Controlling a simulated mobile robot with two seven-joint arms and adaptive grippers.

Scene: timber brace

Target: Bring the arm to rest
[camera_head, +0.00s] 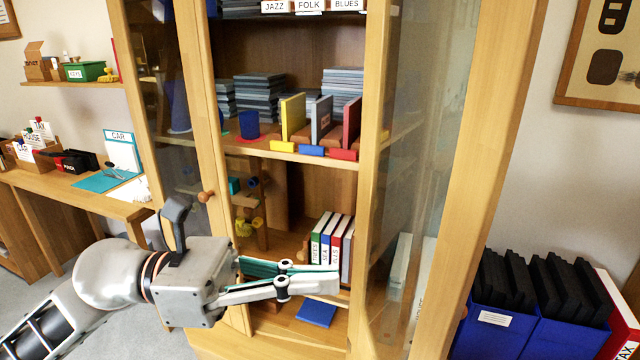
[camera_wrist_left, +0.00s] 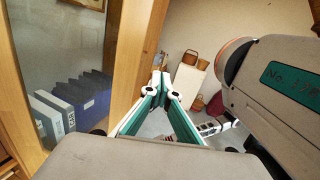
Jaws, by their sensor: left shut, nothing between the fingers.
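My left gripper (camera_head: 328,281) reaches in from the left in the head view, in front of the open wooden cabinet. Its fingers are together with nothing between them, and they point right. In the head view they overlap the bottom of several upright binders (camera_head: 330,240) on a lower shelf; I cannot tell the gap in depth. In the left wrist view the fingertips (camera_wrist_left: 160,80) meet, with a wooden cabinet post on their left. My right gripper is in neither view.
The cabinet's glass doors stand open, the right one (camera_head: 428,150) close to the fingers' right. A blue flat item (camera_head: 316,312) lies below the fingers. Blue bins (camera_head: 500,322) with black folders stand at right. A wooden desk (camera_head: 75,190) runs along the left.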

